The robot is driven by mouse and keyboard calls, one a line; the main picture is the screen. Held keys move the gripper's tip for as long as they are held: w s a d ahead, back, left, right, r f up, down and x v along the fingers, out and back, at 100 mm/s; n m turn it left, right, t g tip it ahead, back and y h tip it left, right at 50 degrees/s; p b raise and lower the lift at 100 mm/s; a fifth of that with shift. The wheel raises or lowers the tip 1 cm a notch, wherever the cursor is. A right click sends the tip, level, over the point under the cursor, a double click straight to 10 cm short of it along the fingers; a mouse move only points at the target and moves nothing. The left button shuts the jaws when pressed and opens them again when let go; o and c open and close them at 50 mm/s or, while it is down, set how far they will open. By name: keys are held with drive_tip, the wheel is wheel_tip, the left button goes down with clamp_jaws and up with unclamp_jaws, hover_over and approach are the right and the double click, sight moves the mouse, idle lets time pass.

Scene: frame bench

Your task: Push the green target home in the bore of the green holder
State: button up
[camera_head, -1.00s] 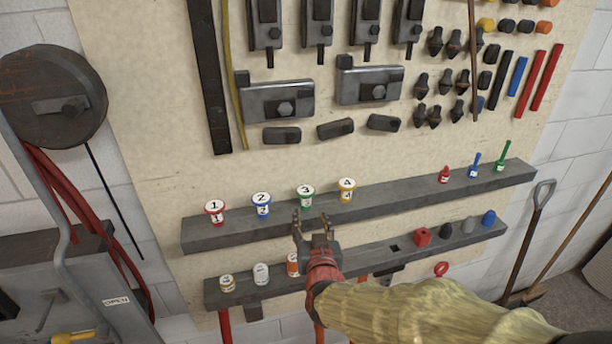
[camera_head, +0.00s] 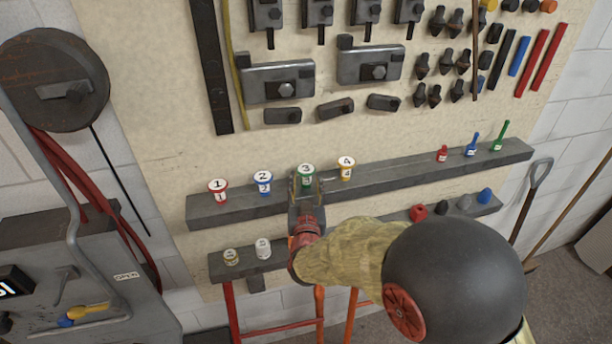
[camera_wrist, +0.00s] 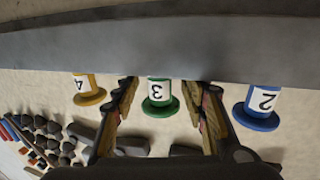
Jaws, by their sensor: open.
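The green piece marked 3 (camera_head: 306,172) stands upright on the upper shelf, between the blue 2 and the yellow 4. It has a wide round top with a green rim and a narrower labelled body. In the wrist view the green piece (camera_wrist: 158,97) shows upside down between my fingers, with gaps on both sides. I cannot tell holder from target in it; its bore is not visible. My gripper (camera_head: 305,184) is open in front of it, partly covering its lower body. In the wrist view my gripper (camera_wrist: 167,92) has one finger on each side.
On the upper shelf (camera_head: 400,170) stand the blue piece 2 (camera_head: 262,182), yellow piece 4 (camera_head: 346,167) and red piece 1 (camera_head: 218,190). A slim green item (camera_head: 501,136) stands at the right end. My arm hides part of the lower shelf (camera_head: 225,272).

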drive_tip(key=shift+w, duration=0.8)
drive_tip(key=shift+c, duration=0.2)
clamp_jaws()
